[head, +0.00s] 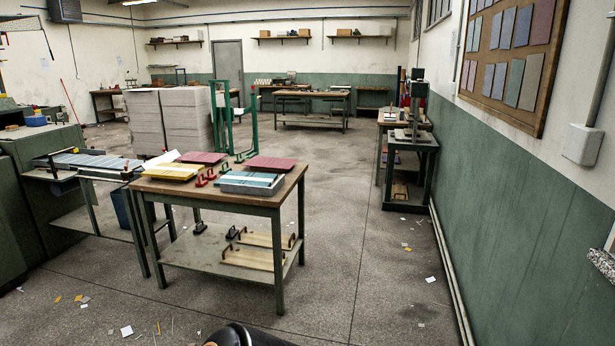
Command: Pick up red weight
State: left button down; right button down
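Several small red weights with looped handles stand on the wooden-topped green table (150,184). One red weight (201,180) is near the front edge, another red weight (211,173) is just behind it, and a further red one (224,167) is farther back. They sit between a yellow stack (172,172) on the left and a teal-and-white stack (250,183) on the right. Neither of my grippers can be made out in the head view, and nothing is seen touching the weights.
Dark red stacks (202,158) lie behind. The lower shelf (190,252) holds wooden boards (252,258) and dark-handled pieces. A feeder table (85,162) adjoins on the left; pale board stacks (186,120) stand behind. Floor on the right is open, with paper scraps.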

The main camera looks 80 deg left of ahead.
aim_at(201, 183)
jog(key=u, duration=3.2)
jog(key=i+j+u, duration=0.25)
jog(key=i, duration=0.25)
jog(key=i+u, duration=0.25)
jog(key=i, duration=1.65)
jog(key=i+j+z, duration=0.2)
jog(key=i+z, duration=0.25)
jog(key=i, duration=0.2)
jog(key=i+j+z, duration=0.95)
jog(key=i+j, duration=0.1)
jog(key=i, duration=0.05)
